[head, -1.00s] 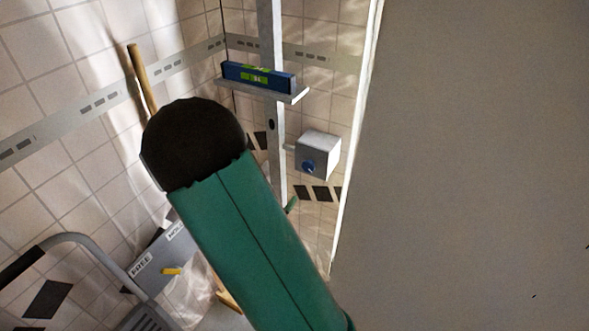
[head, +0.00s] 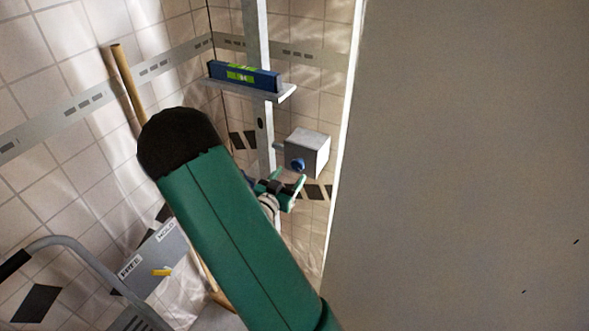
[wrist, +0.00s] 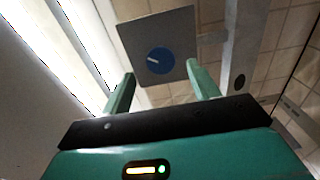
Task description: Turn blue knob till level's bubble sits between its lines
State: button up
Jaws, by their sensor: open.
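The blue knob (head: 298,165) is on the front of a grey box beside the metal upright. In the wrist view the knob (wrist: 160,61), with a pale pointer line, faces me beyond the fingertips. My gripper (head: 290,180) is just below the box in the head view. In the wrist view my gripper (wrist: 160,82) is open and empty, its green fingers apart on either side below the knob, not visibly touching it. The blue level (head: 243,76) with a green vial lies on a shelf on the upright; its bubble is too small to place against the lines.
A large plain grey panel (head: 460,160) fills the right side. A grey box with a yellow lever (head: 162,272) and FREE and HOLD labels is at lower left, near a curved grey handle (head: 70,240). Wooden poles (head: 128,85) lean on the tiled wall.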

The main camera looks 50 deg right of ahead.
aim_at(297, 167)
jog(key=shift+x, duration=2.2)
jog(key=c, duration=0.9)
jog(key=shift+c, duration=0.2)
jog(key=n, duration=0.4)
jog(key=shift+n, duration=1.9)
